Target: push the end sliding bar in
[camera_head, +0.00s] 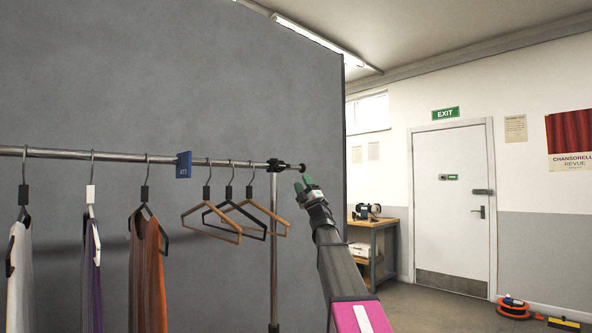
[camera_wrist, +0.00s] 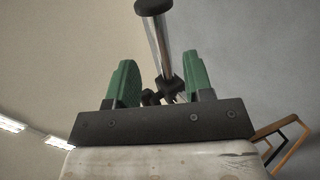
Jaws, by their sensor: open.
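The end sliding bar (camera_head: 291,166) is a short bright rod with a dark round cap, sticking out to the right of the clothes rail's black clamp (camera_head: 274,165). In the wrist view the sliding bar (camera_wrist: 160,42) runs from the dark cap (camera_wrist: 152,6) at the top down to the clamp (camera_wrist: 170,88). My gripper (camera_head: 303,183) is just below the capped end in the head view. Its green fingers (camera_wrist: 160,58) are open, and the bar shows in the gap between them. I cannot tell whether anything touches.
The clothes rail (camera_head: 120,156) carries several hangers, hanging garments and a blue tag (camera_head: 183,165); an upright post (camera_head: 274,250) supports it. A grey wall panel (camera_head: 200,75) stands behind. A workbench (camera_head: 372,226) and a white door (camera_head: 452,200) are farther right.

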